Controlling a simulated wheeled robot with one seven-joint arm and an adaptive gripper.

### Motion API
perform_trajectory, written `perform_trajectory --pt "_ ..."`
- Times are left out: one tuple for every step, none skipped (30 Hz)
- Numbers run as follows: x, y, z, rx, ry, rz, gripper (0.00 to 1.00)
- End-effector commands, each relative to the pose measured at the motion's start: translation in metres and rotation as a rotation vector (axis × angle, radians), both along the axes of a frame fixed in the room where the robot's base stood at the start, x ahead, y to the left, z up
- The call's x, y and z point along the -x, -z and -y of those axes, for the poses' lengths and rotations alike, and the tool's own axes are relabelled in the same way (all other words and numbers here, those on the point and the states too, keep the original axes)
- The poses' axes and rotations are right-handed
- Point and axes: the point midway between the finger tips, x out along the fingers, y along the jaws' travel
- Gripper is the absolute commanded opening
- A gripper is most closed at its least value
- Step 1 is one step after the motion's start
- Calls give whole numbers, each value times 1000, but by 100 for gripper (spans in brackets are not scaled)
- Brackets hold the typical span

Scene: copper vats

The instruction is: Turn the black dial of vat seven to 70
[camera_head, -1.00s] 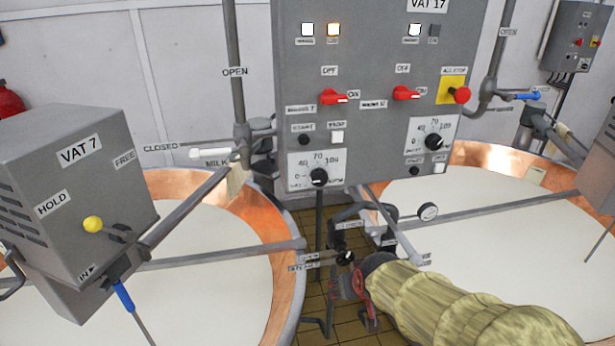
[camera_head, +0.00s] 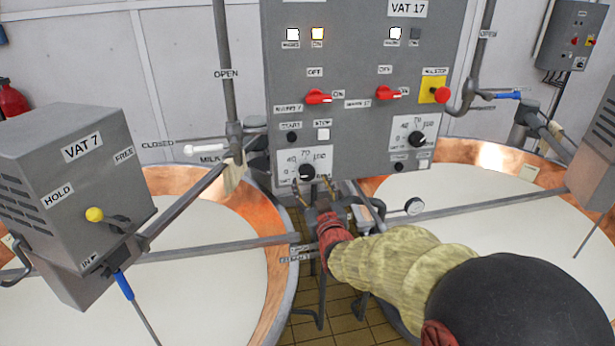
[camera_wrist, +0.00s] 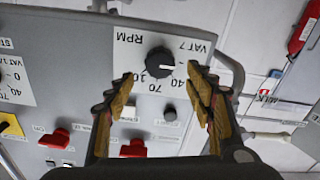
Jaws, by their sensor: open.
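The vat seven dial (camera_head: 306,172) is a round black knob on a white scale plate, low on the left of the grey control panel (camera_head: 350,60). My gripper (camera_head: 313,184) is just in front of it, with fingertips spread at its lower sides. In the wrist view, which is upside down, the dial (camera_wrist: 160,62) shows between and slightly beyond the open fingertips (camera_wrist: 160,77). I see no contact. The right finger covers part of the scale.
The similar vat 17 dial (camera_head: 417,139) is to the right. Red switches (camera_head: 319,97), a start button (camera_head: 292,137) and a red stop button (camera_head: 442,95) are above. Milk-filled copper vats (camera_head: 270,215) stand on both sides.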

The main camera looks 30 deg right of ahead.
Motion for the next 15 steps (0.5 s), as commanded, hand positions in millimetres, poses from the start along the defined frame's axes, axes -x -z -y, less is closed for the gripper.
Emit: perform_trajectory --pt "-8 1 2 -1 -1 -2 54" --pt "-12 1 3 -1 -1 -2 54" --pt "-18 0 5 -1 -1 -2 54" --pt "-22 1 6 -1 0 -3 54" --pt "-26 1 7 -1 0 -3 54" --pt "-31 1 9 -1 -1 -2 54" --pt "-34 1 10 -1 0 -3 54" --pt "-38 1 11 -1 0 -3 54" --pt "-41 0 12 -1 0 -2 54" --pt "-44 0 12 -1 0 -2 54" --pt "-46 0 13 -1 1 -3 54" --pt "-48 0 14 -1 1 -3 54" --pt "-50 0 14 -1 1 -3 54" --pt "-51 0 15 -1 0 -2 54" --pt "-52 0 15 -1 0 -2 54"
